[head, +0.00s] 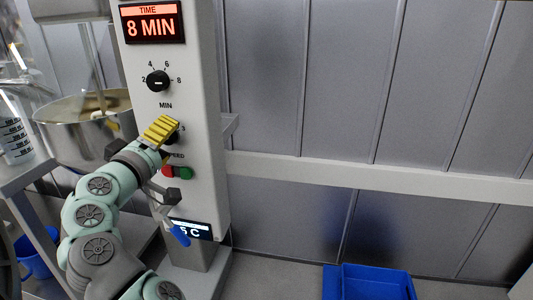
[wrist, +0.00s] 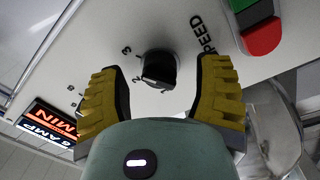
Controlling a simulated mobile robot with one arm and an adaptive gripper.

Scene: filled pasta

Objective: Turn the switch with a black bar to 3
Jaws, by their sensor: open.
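The black speed knob (wrist: 158,66) is on the white machine panel, beside the word SPEED, in the wrist view. Its raised bar is dark and I cannot tell surely which number it points at. The mark 3 (wrist: 126,50) is to the left of the knob. My gripper (wrist: 160,84) is open, with one yellow ribbed finger on each side of the knob and a visible gap on both sides. In the head view my gripper (head: 160,130) hides most of this knob, and the 3 shows just right of it.
Above is another black knob (head: 158,80) marked MIN, under a red display (head: 152,22) reading 8 MIN. Green and red buttons (head: 177,172) sit below the speed knob. A steel bowl (head: 85,125) is at left and a blue bin (head: 368,283) at lower right.

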